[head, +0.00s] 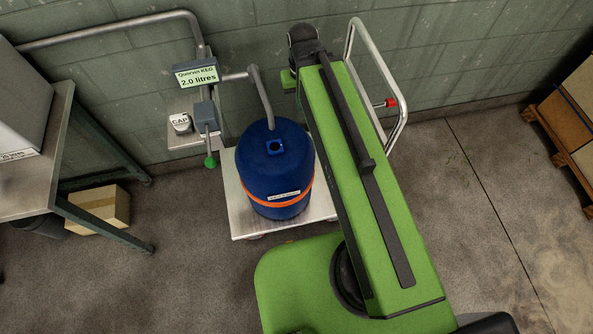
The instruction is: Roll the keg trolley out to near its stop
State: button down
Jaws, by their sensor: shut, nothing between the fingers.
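The keg trolley (243,219) is a low silver platform on the floor by the back wall. A blue keg (268,157) with an orange band and a small square opening in its top stands upright on it. A bent metal loop (403,75) with a red knob (390,103) rises to the right of my arm; it looks like the trolley's handle, but my green arm hides where it joins. My arm reaches over the trolley's right side towards the wall. My gripper's fingers are not visible. I cannot make out a stop for the trolley.
A grey spout (261,97) hangs over the keg from the wall pipe, below a "Quorvin KEG 2.0 litres" display (196,77). A green-knobbed lever (209,160) and a cap shelf (180,123) are left.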

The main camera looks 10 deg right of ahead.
aim_at(274, 180)
jog(key=z, duration=0.05)
jog(key=k, duration=1.05)
jog(key=z, duration=2.25)
jog(key=k, duration=1.1)
jog(key=u, duration=1.7)
jog(key=i, duration=1)
jog(key=u, duration=0.05)
